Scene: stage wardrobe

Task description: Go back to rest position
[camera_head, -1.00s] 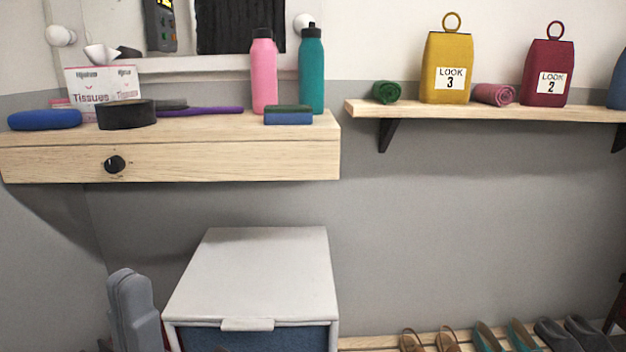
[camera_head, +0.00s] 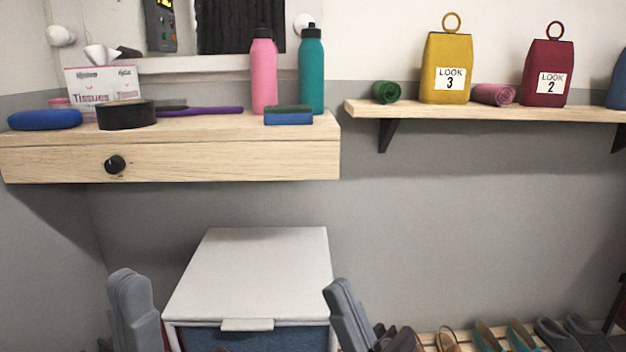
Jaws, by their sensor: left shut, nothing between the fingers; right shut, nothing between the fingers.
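My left gripper (camera_head: 128,288) shows at the lower left as a grey shape pointing up, left of the white-topped cabinet. It is shut and empty. My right gripper (camera_head: 342,298) shows at the bottom centre, just right of the cabinet and tilted up to the left. It is shut and empty too. The lower parts of both arms are cut off by the bottom edge.
The white-topped cabinet (camera_head: 250,275) stands between my grippers. A wooden drawer shelf (camera_head: 230,160) with bottles and tissues is above it. A wall shelf (camera_head: 500,113) holds bags and rolls. Shoes (camera_head: 520,335) line a low rack at the lower right.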

